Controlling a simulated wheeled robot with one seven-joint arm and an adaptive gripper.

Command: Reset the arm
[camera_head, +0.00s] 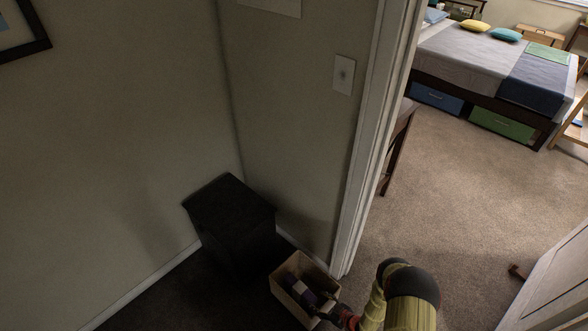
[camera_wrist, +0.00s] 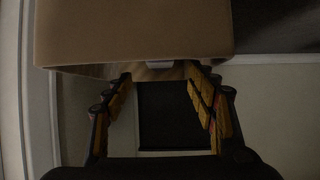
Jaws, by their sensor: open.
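My gripper (camera_wrist: 160,78) is open in the wrist view, its two yellow-padded fingers spread apart with nothing seen between them. The tan wall of an open box (camera_wrist: 135,30) fills the top of that view, close to the fingertips. In the head view my gripper (camera_head: 326,308) is small and dark at the right side of the same box (camera_head: 283,294), overlapping its opening. A purple and pale item shows inside the box, but it is too small and dark to name. I cannot tell whether my fingers touch the box.
A black bin or cabinet (camera_head: 230,215) stands in the wall corner behind the box. A white door frame (camera_head: 366,150) rises right of it. Beyond are open carpet (camera_head: 450,180) and a bed (camera_head: 480,60). A pale panel (camera_head: 550,280) stands at lower right.

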